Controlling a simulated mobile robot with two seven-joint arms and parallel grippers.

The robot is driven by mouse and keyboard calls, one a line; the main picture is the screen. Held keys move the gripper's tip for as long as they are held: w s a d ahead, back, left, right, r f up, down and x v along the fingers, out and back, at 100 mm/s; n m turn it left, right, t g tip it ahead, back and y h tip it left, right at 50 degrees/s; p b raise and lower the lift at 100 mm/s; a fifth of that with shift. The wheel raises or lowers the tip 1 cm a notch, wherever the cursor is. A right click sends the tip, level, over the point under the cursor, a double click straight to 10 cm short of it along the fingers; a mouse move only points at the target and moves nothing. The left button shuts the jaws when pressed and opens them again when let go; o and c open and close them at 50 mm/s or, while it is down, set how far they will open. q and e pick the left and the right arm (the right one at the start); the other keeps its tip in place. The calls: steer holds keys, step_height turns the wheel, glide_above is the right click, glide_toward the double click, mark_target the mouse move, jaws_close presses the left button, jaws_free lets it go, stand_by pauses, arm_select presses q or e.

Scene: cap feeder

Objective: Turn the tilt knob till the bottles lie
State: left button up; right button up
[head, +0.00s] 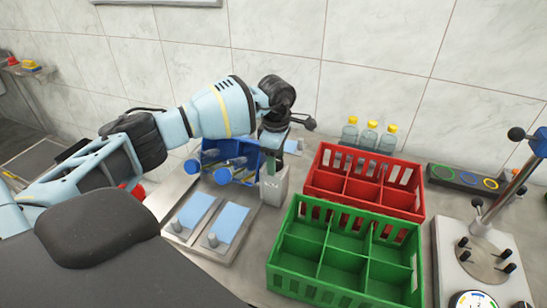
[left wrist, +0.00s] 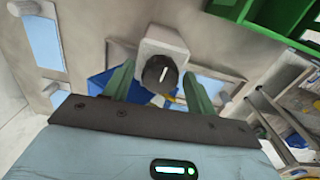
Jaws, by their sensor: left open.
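The tilt knob (left wrist: 160,71) is a dark round knob with a white pointer line, on the face of a light grey box. The grey box (head: 275,186) stands beside the blue bottle holder (head: 246,157) in the head view. Clear bottles with blue caps (head: 222,176) lean in the holder, slanting with caps toward the lower left; whether they lie flat I cannot tell. My left gripper (head: 272,158) is over the box. In the left wrist view its green fingers (left wrist: 160,82) are open, one on each side of the knob; contact is unclear. In the head view the knob is hidden.
A red crate (head: 343,186) and a green crate (head: 275,262) stand right of the box. Several yellow-capped bottles (head: 369,136) stand upright behind the red crate. Blue pads (head: 229,222) lie in front. A metal stand (head: 445,265) is at far right.

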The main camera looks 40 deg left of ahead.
arm_select(q)
steer(key=shift+f, duration=0.1)
steer(key=shift+c, duration=0.3)
steer(key=c, duration=0.8)
steer(key=m+b, duration=0.1)
steer(key=m, duration=0.2)
steer(key=shift+f+m, duration=0.15)
steer(key=shift+m, duration=0.15)
steer(key=o, duration=0.5)
steer(key=shift+m, duration=0.3)
steer(key=o, duration=0.4)
steer(key=shift+r, duration=0.2)
steer(key=shift+c, duration=0.2)
arm_select(e)
steer(key=shift+s+f, duration=0.65)
steer(key=shift+f, duration=0.2)
arm_select(q)
steer(key=shift+o, duration=0.4)
steer(key=shift+o, duration=0.8)
arm_select(e)
steer(key=shift+r, duration=0.1)
